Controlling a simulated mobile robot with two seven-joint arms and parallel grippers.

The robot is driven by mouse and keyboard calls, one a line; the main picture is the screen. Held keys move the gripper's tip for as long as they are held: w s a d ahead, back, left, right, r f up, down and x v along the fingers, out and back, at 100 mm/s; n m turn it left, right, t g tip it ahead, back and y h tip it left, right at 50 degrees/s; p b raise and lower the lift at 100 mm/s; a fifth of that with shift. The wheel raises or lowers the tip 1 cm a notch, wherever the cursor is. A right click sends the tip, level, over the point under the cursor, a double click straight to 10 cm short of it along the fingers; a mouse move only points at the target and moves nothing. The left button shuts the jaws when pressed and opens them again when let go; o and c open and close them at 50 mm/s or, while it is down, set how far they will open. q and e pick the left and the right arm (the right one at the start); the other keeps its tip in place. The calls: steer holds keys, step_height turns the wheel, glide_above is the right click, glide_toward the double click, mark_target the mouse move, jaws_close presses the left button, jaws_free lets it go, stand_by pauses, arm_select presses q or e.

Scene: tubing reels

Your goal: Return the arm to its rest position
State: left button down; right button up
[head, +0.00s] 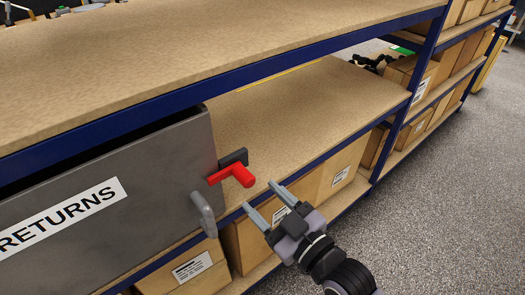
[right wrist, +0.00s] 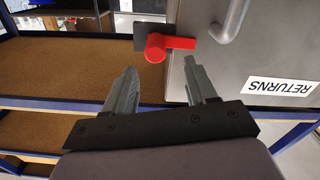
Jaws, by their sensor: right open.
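My right gripper (head: 262,203) is open and empty in the head view, just in front of the shelf edge. Its two fingers also show in the right wrist view (right wrist: 162,92), spread apart with nothing between them. A red latch handle (head: 235,175) on the grey returns box (head: 160,165) is just beyond the fingertips, apart from them. The red handle also shows in the right wrist view (right wrist: 160,46), above the gap between the fingers. My left gripper is not in either view.
The grey box has a grey pull handle (head: 203,214) and a RETURNS label (head: 62,215). Blue-edged shelving (head: 300,80) runs back to the right, with cardboard boxes (head: 345,170) on the lower level. The grey floor (head: 450,200) at right is clear.

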steer(key=s+d+f+m+g+h+p, duration=0.1)
steer(key=s+d+f+m+h, duration=0.3)
steer(key=d+f, duration=0.5)
steer(key=s+d+f+m+g+h, duration=0.3)
steer(key=s+d+f+h, duration=0.1)
steer(key=s+d+f, duration=0.3)
step_height(320, 180, down, 4)
steer(key=shift+s+d+r+m+p, duration=0.2)
steer(key=shift+s+d+m+p, duration=0.2)
steer(key=shift+d, duration=0.55)
steer(key=shift+w, duration=0.1)
